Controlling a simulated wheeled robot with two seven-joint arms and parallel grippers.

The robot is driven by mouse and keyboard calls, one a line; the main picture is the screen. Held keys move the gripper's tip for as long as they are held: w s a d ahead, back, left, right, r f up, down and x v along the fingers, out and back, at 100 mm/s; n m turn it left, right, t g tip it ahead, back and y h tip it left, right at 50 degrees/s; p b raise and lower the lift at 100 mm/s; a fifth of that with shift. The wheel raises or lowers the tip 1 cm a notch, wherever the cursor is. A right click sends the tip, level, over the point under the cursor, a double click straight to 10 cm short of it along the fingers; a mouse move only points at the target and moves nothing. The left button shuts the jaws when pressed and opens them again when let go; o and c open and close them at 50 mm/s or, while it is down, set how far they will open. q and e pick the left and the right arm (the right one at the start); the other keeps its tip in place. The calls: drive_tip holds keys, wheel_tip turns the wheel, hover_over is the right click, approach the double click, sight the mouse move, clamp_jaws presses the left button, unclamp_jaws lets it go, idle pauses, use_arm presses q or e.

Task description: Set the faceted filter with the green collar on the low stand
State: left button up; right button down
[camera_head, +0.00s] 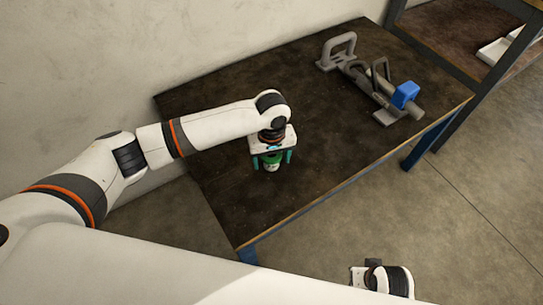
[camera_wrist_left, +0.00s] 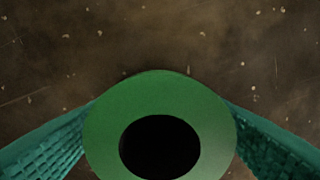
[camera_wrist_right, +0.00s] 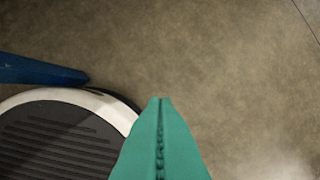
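The filter with the green collar (camera_head: 271,160) is upright at the front part of the dark table, under my left gripper (camera_head: 272,160). In the left wrist view its green collar (camera_wrist_left: 160,92) is a wide ring around a dark round hole. The teal fingers of the left gripper (camera_wrist_left: 161,115) stand on either side of it; in the head view small gaps show between fingers and filter. The filter's lower body is mostly hidden, and I cannot make out a low stand. My right gripper (camera_wrist_right: 160,110) is shut and empty, over the floor.
The dark table (camera_head: 215,195) has bare room around the filter. A grey frame with handles and tubes (camera_head: 372,85) and a blue block (camera_head: 405,95) lies at the far right. A shelf (camera_head: 440,35) stands beyond. A wall runs behind the table.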

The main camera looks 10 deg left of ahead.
use_arm(q)
drive_tip(key=shift+r, duration=0.1)
wheel_tip(320, 180, up, 11)
drive_tip(key=p, duration=0.3)
drive_tip(key=shift+r, duration=0.5)
use_arm(e)
drive_tip(key=s+f, duration=0.4)
drive_tip(key=f, duration=0.6)
drive_tip(key=shift+s+d+g, duration=0.2)
drive_tip(key=shift+d+g, duration=0.1)
